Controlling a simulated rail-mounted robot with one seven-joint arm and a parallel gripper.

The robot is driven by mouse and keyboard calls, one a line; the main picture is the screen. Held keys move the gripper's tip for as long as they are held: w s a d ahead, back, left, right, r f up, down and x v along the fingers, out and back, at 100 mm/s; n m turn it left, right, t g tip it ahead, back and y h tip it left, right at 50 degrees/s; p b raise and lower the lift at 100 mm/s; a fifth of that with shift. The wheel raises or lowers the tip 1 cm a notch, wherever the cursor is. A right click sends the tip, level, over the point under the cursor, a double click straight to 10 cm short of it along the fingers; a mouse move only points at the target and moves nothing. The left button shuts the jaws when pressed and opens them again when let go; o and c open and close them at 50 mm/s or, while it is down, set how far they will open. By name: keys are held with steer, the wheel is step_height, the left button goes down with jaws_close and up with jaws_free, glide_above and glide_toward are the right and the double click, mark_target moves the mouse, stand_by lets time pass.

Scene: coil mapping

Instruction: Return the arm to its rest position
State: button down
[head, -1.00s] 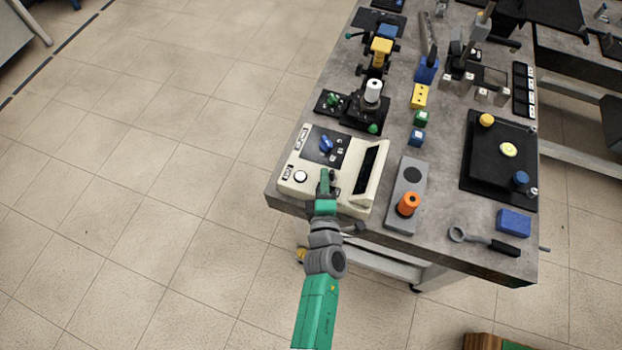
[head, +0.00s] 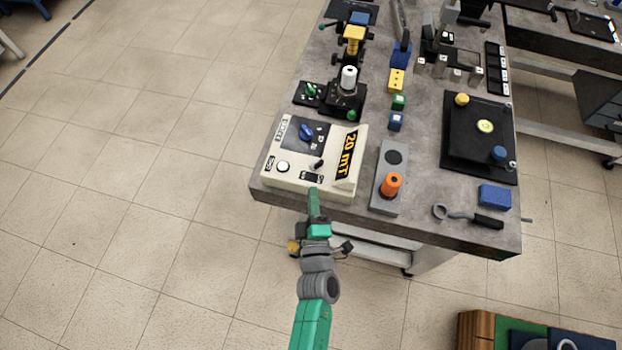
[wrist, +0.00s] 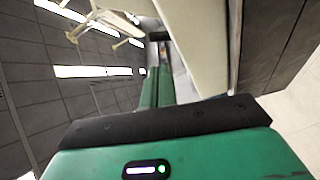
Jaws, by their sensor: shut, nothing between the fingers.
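My arm is green and grey and reaches up from the bottom of the head view. My gripper (head: 314,203) is shut and empty, at the front edge of the cream control box, just in front of its switches. In the wrist view its green fingers (wrist: 157,88) lie together, with nothing between them. The cream control box (head: 340,183) stands at the table's front left corner. Its display is lit and reads "20 mT". It has a blue knob (head: 306,131), a white round button and a small black toggle (head: 318,165).
The grey table (head: 440,225) holds a grey block with an orange knob (head: 391,184), a black board (head: 470,155), a blue block (head: 495,195) and a black-handled tool (head: 488,222). A wooden-sided crate (head: 476,330) is at the bottom right. The floor to the left is clear.

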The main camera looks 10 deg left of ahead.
steer(key=shift+v, duration=1)
steer(key=w+d+r+m+t+h, duration=0.2)
steer(key=d+r+m, duration=0.15)
steer(key=r, duration=0.95)
steer(key=w+d+r+m+t+h, duration=0.1)
steer(key=w+d+r+m+h, duration=0.3)
steer(key=r, duration=0.9)
steer(key=d+r+m+t+h, duration=0.15)
steer(key=r+m, duration=0.35)
steer(key=r, duration=0.7)
steer(key=s+a+r+m+t+y+p, duration=0.1)
steer(key=s+r+m, duration=0.1)
steer(key=s+r, duration=0.5)
steer(key=s+r+m+t+p, duration=0.1)
steer(key=s+r+m+p, duration=0.15)
steer(key=r, duration=0.85)
steer(key=s+a+r+m+y, duration=0.1)
steer(key=s+r+m, duration=0.1)
steer(key=s+r, duration=0.55)
step_height(320, 180, up, 23)
steer(key=w+p, duration=0.1)
steer(key=p, duration=2.1)
steer(key=shift+w, duration=0.35)
